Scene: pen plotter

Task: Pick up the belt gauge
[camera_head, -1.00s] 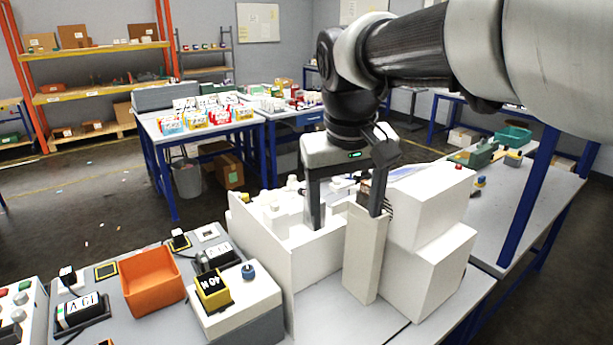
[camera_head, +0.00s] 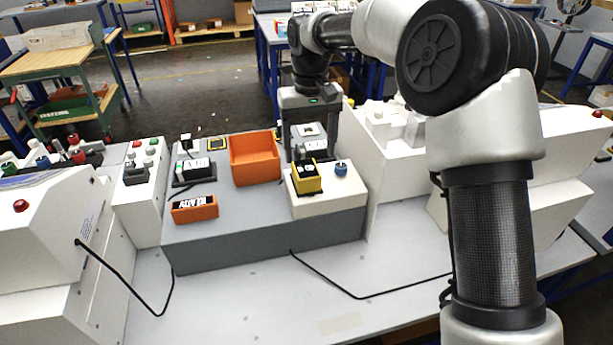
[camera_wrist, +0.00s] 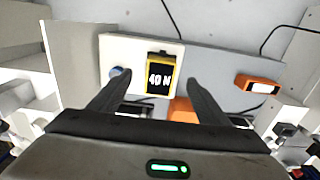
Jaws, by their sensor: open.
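A yellow-framed block with a black face reading "40 N" (camera_head: 307,177) sits on a white box at the right end of the grey bench unit. It also shows in the wrist view (camera_wrist: 160,74), between and beyond my fingertips. An orange block with a white, dark-lettered label (camera_head: 194,208) lies on the unit's left front; it shows at the right of the wrist view (camera_wrist: 257,85). I cannot tell for sure which one is the belt gauge. My gripper (camera_head: 311,155) is open and empty, pointing down behind the yellow-framed block, apart from the orange one.
An orange bin (camera_head: 255,158) stands left of my gripper. A blue knob (camera_head: 340,169) is beside the yellow-framed block. A white panel (camera_head: 374,190) rises to the right. Black cables lie on the clear front of the table (camera_head: 250,310).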

